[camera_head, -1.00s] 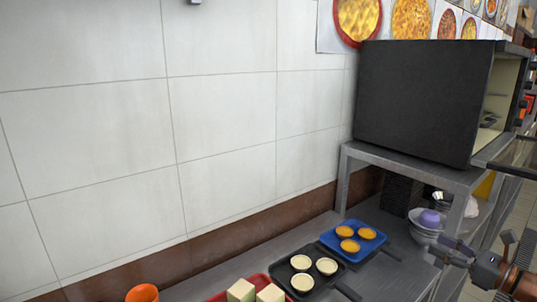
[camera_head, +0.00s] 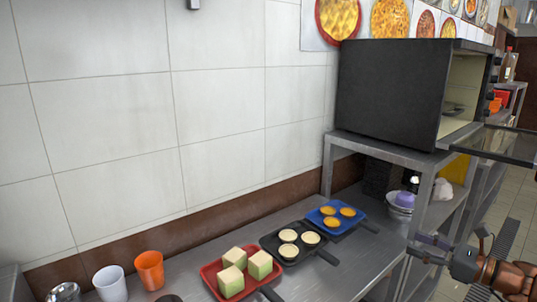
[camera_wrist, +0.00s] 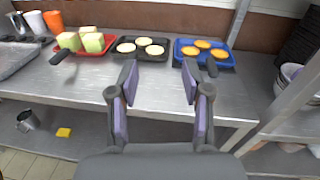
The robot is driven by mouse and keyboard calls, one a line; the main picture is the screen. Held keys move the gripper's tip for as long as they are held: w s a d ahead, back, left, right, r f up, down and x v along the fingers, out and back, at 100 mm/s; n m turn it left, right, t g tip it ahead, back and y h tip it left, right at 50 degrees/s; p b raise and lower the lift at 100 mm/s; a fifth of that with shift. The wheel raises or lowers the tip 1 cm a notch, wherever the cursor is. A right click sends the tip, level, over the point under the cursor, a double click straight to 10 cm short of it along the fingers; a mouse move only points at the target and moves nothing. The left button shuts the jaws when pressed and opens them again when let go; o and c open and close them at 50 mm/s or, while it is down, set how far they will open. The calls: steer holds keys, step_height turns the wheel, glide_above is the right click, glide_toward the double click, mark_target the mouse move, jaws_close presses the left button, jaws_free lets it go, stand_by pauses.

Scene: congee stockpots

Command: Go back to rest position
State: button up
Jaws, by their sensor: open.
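My gripper (camera_wrist: 158,82) is open and empty in the wrist view, its two fingers apart over the front part of the steel counter (camera_wrist: 225,97). In the head view my gripper (camera_head: 432,248) is at the right, in front of the counter and below the oven. Nothing is between the fingers. The black tray (camera_head: 272,240) with pale round tarts and the blue tray (camera_head: 346,226) with orange tarts lie beyond it on the counter.
A red tray (camera_head: 213,283) holds pale green-white blocks. An orange cup (camera_head: 149,270) and a white cup (camera_head: 110,284) stand left of it. A black oven (camera_head: 390,95) with its door open stands on a steel shelf (camera_head: 395,153). Bowls (camera_head: 398,212) sit beneath.

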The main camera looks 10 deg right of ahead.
steer(key=s+a+f+n+g+b, duration=0.25)
steer(key=a+n+g, duration=0.4)
steer(key=a, duration=0.65)
steer(key=s+a+f+n+g+b, duration=0.1)
steer(key=s+a+f+n+g, duration=0.45)
steer(key=a, duration=0.75)
steer(key=s+a+f+n+g+h+b, duration=0.2)
steer(key=s+a+f+n+h, duration=0.15)
steer(key=s+n, duration=0.35)
steer(key=s+a+f+n+g+h+b, duration=0.2)
steer(key=s+f+n+g+h, duration=0.15)
steer(key=s, duration=0.45)
steer(key=s+d+f+n+h+b, duration=0.2)
steer(key=s+d+f+n+h, duration=0.25)
steer(key=s+d, duration=0.2)
step_height(320, 180, up, 17)
steer(key=t+p, duration=0.2)
steer(key=p, duration=1.3)
steer(key=shift+w+a+n+y, duration=0.2)
steer(key=shift+w+n+y, duration=0.1)
steer(key=shift+w+y, duration=0.1)
